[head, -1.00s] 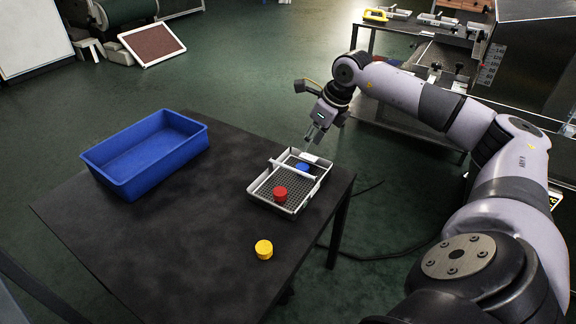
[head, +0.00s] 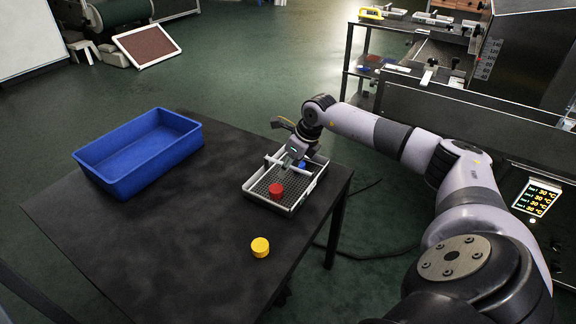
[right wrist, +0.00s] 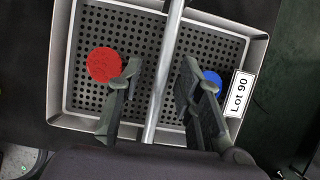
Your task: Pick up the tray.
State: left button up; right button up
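The tray (head: 262,186) is a pale, shallow tray with a perforated floor, lying on the black table near its right edge. A pale bar (right wrist: 168,60) crosses over its middle. A red round piece (head: 276,191) and a blue one (right wrist: 210,82) lie in it, on opposite sides of the bar. My right gripper (head: 290,164) is low over the tray. In the right wrist view its open fingers (right wrist: 161,72) stand on either side of the bar, with gaps to it. A "Lot 90" label (right wrist: 239,93) is on the tray's rim. My left gripper is out of view.
A blue open bin (head: 140,155) stands empty at the table's back left. A yellow round piece (head: 260,247) lies on the table in front of the tray. The middle of the table is clear. A machine with a temperature display (head: 537,196) stands at the right.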

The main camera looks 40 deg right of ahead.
jog(key=shift+c, duration=0.3)
jog(key=shift+f, duration=0.1)
grip_shut()
jog(key=shift+w, duration=0.1)
dwell(0.7)
